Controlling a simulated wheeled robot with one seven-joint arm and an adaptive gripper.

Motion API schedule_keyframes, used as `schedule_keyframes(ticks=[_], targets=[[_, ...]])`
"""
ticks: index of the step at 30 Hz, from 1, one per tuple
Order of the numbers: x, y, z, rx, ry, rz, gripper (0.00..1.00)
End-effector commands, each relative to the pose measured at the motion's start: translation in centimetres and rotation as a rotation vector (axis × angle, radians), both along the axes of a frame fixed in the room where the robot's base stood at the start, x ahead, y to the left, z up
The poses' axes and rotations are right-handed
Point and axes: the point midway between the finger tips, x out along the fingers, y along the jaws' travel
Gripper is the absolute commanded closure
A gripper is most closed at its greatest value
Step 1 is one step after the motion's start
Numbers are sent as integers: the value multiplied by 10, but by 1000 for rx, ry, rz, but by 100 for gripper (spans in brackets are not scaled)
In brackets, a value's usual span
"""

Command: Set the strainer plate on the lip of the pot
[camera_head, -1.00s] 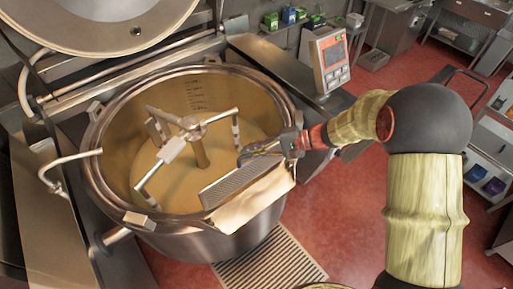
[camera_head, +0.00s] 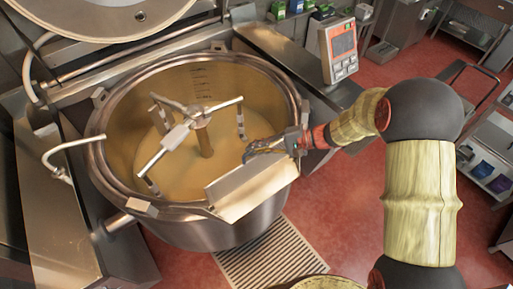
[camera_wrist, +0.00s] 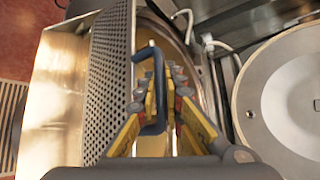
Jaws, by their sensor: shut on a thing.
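The strainer plate (camera_head: 250,190) is a metal piece with a smooth bright panel. In the wrist view its perforated panel (camera_wrist: 107,75) shows beside the smooth panel (camera_wrist: 55,95). My gripper (camera_head: 262,148) is shut on its dark looped handle (camera_wrist: 150,85), which passes between the fingers in the wrist view. The plate lies across the near right part of the rim of the pot (camera_head: 98,165), tilted, with the smooth panel facing outward. I cannot tell whether it touches the rim. The pot holds pale liquid and a stirrer (camera_head: 203,127).
The raised round lid (camera_head: 110,20) is at the top left. A control box (camera_head: 339,50) stands behind the pot on the right. A bent pipe (camera_head: 70,155) is at the left rim. A floor grate (camera_head: 270,255) lies in front.

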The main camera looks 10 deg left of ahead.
Motion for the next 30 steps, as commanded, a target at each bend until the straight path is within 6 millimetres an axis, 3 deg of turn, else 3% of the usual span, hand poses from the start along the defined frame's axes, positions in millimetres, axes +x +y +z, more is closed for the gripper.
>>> schedule_keyframes(ticks=[30], targets=[[2, 1, -13, -3, -1, -1, 100]])
